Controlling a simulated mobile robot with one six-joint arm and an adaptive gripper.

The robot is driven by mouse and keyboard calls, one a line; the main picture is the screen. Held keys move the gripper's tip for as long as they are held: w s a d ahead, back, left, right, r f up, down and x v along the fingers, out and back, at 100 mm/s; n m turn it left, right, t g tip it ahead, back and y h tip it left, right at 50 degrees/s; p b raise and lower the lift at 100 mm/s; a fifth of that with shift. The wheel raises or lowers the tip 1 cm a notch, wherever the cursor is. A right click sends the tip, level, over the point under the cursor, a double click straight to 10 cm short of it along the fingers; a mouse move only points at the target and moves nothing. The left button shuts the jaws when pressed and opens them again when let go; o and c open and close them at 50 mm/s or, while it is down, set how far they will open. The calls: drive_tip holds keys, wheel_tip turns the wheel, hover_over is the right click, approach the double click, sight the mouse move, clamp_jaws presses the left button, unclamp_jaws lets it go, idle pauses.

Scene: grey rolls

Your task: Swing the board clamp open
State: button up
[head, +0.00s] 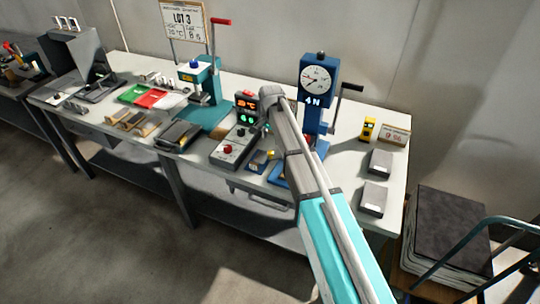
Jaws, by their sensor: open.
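My arm reaches in from the lower right, and its grey wrist (272,95) is over the bench, in front of the control box and the blue press. I cannot make out my gripper's fingers; the wrist and forearm hide that area. I cannot clearly pick out a board clamp.
The grey bench (345,190) holds a control box (233,149) with lit displays, a teal lever press (205,85), coloured trays (150,98), a yellow device (368,129) and two grey blocks (375,180).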

sight(271, 151)
drive_tip(key=shift+f+b, duration=3.25)
drive_tip(key=shift+f, duration=0.3)
drive_tip(key=shift+c, duration=0.2)
clamp_jaws()
